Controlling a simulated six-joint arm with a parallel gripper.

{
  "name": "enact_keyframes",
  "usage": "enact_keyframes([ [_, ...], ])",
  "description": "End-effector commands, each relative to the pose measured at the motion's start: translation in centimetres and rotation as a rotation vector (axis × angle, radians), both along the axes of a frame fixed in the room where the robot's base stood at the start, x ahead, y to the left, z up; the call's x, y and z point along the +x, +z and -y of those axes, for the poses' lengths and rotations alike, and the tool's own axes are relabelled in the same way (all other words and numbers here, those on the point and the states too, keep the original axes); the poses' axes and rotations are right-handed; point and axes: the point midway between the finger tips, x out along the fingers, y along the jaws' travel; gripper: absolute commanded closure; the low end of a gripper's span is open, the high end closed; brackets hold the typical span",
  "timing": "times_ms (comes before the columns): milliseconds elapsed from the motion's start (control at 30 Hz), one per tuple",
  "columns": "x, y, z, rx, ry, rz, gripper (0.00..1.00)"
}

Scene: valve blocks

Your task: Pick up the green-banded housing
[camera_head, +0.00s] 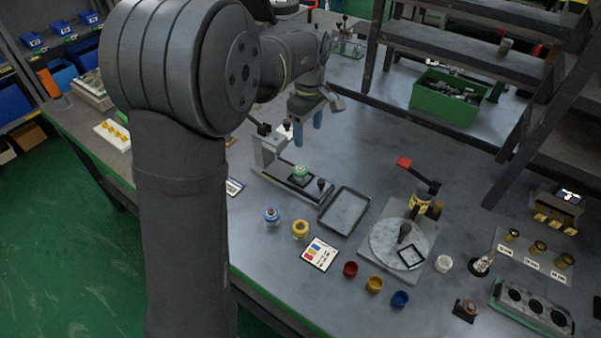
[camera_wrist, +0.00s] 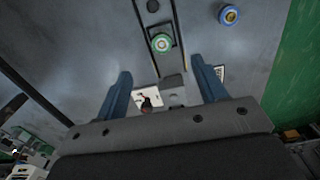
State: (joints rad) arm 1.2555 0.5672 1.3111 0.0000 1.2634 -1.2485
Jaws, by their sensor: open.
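The green-banded housing (camera_head: 300,173) sits on the bed of a grey fixture (camera_head: 270,150) with an upright post at its left end. In the wrist view the green-banded housing (camera_wrist: 161,43) shows as a round green ring with a pale centre, beyond my fingertips. My gripper (camera_head: 308,126) has blue fingers pointing down, above and behind the fixture, apart from the housing. In the wrist view my gripper (camera_wrist: 160,82) has its two blue fingers wide apart with nothing between them.
A blue-banded housing (camera_head: 271,214) and a yellow-banded housing (camera_head: 300,229) stand in front of the fixture. An empty dark tray (camera_head: 345,210) lies to its right. A round plate with a red-handled lever (camera_head: 404,163) stands further right. Bare table lies behind the tray.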

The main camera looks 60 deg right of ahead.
Motion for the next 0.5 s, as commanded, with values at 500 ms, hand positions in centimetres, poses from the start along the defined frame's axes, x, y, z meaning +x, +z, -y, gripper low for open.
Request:
enact_keyframes([
  [500,1.3,0.7,0.2,-0.001,-0.825,0.001,0.35],
])
